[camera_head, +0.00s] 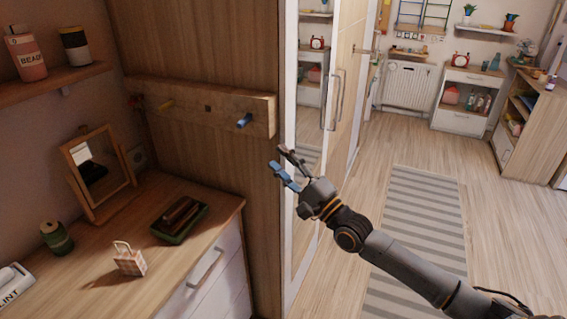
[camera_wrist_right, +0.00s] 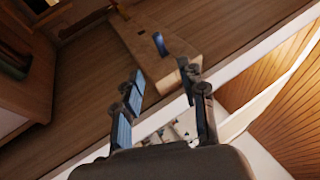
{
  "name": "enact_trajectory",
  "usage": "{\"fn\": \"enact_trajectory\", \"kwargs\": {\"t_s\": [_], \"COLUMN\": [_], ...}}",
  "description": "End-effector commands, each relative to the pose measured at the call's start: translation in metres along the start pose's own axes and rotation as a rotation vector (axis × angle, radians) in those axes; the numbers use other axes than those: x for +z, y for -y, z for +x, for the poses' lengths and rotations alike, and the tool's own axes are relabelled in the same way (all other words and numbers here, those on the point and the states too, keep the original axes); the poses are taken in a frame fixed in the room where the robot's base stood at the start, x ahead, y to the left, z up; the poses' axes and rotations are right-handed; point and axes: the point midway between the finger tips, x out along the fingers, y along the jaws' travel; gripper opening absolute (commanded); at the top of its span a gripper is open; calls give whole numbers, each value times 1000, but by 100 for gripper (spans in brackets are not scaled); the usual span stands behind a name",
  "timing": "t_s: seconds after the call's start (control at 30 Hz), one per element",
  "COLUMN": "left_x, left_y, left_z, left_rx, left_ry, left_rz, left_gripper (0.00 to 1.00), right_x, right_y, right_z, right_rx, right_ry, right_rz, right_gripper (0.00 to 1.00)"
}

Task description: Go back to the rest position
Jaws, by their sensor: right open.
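My right gripper (camera_head: 286,167) is raised in front of the edge of the wooden panel and the mirrored wardrobe door. Its two fingers stand apart with nothing between them. In the right wrist view the open right gripper (camera_wrist_right: 168,98) points toward the wooden peg rail (camera_wrist_right: 150,45), with a gap to it. The peg rail (camera_head: 220,108) also shows in the head view, with a blue peg (camera_head: 244,121) at its right end. My left gripper is in neither view.
A dresser (camera_head: 100,250) at lower left bears a small mirror (camera_head: 100,172), a dark green tray (camera_head: 158,232), a checkered bag-shaped item (camera_head: 129,260) and a green jar (camera_head: 56,237). The wardrobe (camera_head: 345,80) stands close by the gripper. A striped rug (camera_head: 415,200) lies on open floor at right.

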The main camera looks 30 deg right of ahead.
Motion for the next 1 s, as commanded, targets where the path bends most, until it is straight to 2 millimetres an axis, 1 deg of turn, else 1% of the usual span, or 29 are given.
{"fn": "enact_trajectory", "kwargs": {"t_s": [0.53,0.57,0.63,0.67,0.77,0.8,0.87,0.9,0.97,1.0], "left_x": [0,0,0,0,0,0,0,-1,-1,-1], "left_y": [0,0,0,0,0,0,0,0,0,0], "left_z": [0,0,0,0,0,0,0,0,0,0], "left_rx": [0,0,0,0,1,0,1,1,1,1], "left_ry": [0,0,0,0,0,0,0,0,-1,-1], "left_rz": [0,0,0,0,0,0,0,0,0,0], "left_gripper": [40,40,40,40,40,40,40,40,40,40], "right_x": [0,-1,-5,-9,-27,-36,-49,-57,-66,-70], "right_y": [0,-2,-12,-20,-62,-85,-124,-150,-188,-214], "right_z": [-2,-2,-5,-7,-22,-32,-51,-66,-91,-109], "right_rx": [1,3,22,37,120,171,258,321,418,486], "right_ry": [0,-2,-15,-24,-71,-91,-116,-127,-135,-134], "right_rz": [0,-3,-24,-43,-145,-202,-296,-360,-450,-508], "right_gripper": [41,41,41,41,41,41,41,41,41,41]}}
